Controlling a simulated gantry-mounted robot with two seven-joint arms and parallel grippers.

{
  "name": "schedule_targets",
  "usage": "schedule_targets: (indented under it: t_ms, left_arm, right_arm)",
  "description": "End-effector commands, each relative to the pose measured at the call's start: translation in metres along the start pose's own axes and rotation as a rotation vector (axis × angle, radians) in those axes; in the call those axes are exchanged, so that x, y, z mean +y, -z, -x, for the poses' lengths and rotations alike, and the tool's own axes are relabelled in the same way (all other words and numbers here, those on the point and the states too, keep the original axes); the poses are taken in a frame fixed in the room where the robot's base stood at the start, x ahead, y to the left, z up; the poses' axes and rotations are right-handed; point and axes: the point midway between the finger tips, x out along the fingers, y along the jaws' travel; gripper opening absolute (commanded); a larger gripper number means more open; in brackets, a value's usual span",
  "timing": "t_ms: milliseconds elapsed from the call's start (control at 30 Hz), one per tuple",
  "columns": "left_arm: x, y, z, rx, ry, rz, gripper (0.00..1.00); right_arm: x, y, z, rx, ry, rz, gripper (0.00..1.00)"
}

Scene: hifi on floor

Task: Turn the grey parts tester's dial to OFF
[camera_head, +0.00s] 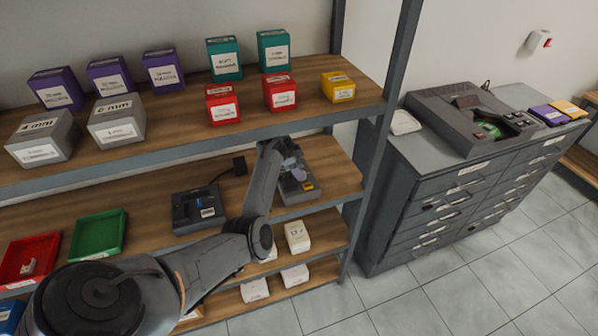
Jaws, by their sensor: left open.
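A grey tester-like device (311,196) sits on the middle shelf, near its right end, with small yellow and red parts at its front. My left arm reaches in from the lower left, and my left gripper (291,168) is over this device. The gripper is open. It covers much of the device's top, so the dial and its setting cannot be made out. I cannot tell whether the fingers touch the device. My right gripper is not in view.
A dark boxy device (190,212) with a cable stands to the left on the same shelf. A green tray (97,236) and a red tray (14,272) lie further left. Labelled boxes line the upper shelf (190,128) close above. A larger machine (450,118) stands on the drawer cabinet (405,200).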

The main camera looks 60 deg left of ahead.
Motion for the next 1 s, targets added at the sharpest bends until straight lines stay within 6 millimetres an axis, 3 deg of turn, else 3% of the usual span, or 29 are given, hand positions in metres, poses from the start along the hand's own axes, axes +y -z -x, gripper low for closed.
schedule_targets:
  t_ms: [200, 500, 533, 800, 1000]
  left_arm:
    - [-0.0002, 0.0002, -0.0117, 0.000, 0.001, 0.000, 0.48]
    - [-0.0001, 0.0000, -0.0132, 0.000, 0.001, 0.000, 0.48]
    - [-0.0001, 0.0000, -0.0132, 0.000, 0.001, 0.000, 0.47]
    - [-0.0001, 0.0000, -0.0131, 0.000, 0.001, 0.000, 0.07]
    - [0.0004, 0.0004, -0.0120, 0.000, 0.006, 0.013, 0.07]
  right_arm:
    - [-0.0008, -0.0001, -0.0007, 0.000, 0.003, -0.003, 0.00]
    - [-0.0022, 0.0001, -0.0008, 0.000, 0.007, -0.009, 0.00]
    - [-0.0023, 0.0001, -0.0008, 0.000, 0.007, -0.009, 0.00]
    - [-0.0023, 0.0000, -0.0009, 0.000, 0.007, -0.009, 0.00]
    - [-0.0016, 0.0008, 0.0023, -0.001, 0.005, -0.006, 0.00]
